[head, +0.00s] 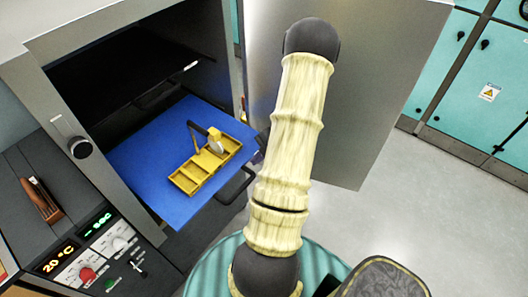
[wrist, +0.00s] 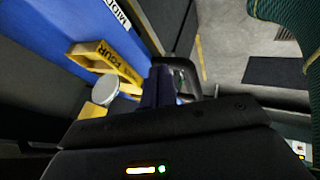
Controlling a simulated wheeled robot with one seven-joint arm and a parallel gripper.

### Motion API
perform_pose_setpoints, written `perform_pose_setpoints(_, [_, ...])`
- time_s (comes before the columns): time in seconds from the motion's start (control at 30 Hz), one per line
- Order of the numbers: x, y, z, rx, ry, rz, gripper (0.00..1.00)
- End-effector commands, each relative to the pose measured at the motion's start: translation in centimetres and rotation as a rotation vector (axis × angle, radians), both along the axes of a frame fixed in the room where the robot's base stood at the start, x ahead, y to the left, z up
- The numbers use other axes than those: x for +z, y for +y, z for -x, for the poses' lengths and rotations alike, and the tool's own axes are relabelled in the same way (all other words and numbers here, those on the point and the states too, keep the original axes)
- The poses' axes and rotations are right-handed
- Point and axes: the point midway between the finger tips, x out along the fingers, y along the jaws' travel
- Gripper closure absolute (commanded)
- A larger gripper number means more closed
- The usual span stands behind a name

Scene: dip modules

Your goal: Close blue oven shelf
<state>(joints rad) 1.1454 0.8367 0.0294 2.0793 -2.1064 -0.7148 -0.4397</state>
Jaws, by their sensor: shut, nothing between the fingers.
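The blue oven shelf (head: 133,160) sticks out of the open oven in the head view. A yellow tray (head: 188,183) with compartments and a dark handle sits on it. A dark handle (head: 237,187) shows at the shelf's front right. In the wrist view the blue shelf (wrist: 55,28) fills the upper left, with the yellow tray (wrist: 97,52) on it. My gripper (wrist: 158,84) is shut and empty, beside the shelf's front edge and close to the dark handle (wrist: 185,72); I cannot tell if they touch. My arm mostly hides the gripper in the head view.
The oven door (head: 365,100) stands open to the right, behind my arm. A control panel (head: 105,255) with knobs is at lower left. A brown-handled object (head: 42,200) lies on the dark surface at left. Open floor (head: 440,220) is at right, before teal cabinets (head: 450,60).

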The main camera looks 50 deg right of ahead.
Motion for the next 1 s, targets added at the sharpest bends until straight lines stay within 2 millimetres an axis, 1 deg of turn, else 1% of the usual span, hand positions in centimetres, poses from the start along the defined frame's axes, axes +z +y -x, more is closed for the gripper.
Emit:
perform_pose_setpoints(0.03, [-0.7, 0.5, -0.4, 0.001, 0.001, -0.005, 1.00])
perform_pose_setpoints(0.13, [-1.9, 1.0, -1.1, 0.000, 0.001, -0.004, 1.00])
perform_pose_setpoints(0.3, [-2.9, 1.5, -1.7, 0.000, 0.000, -0.001, 1.00])
perform_pose_setpoints(0.77, [-3.1, 1.5, -1.9, -0.001, 0.001, 0.000, 1.00])
perform_pose_setpoints(0.87, [-3.0, 1.4, -2.1, -0.004, 0.001, 0.000, 1.00])
perform_pose_setpoints(1.0, [-3.0, 1.2, -3.0, -0.008, 0.000, 0.002, 1.00])
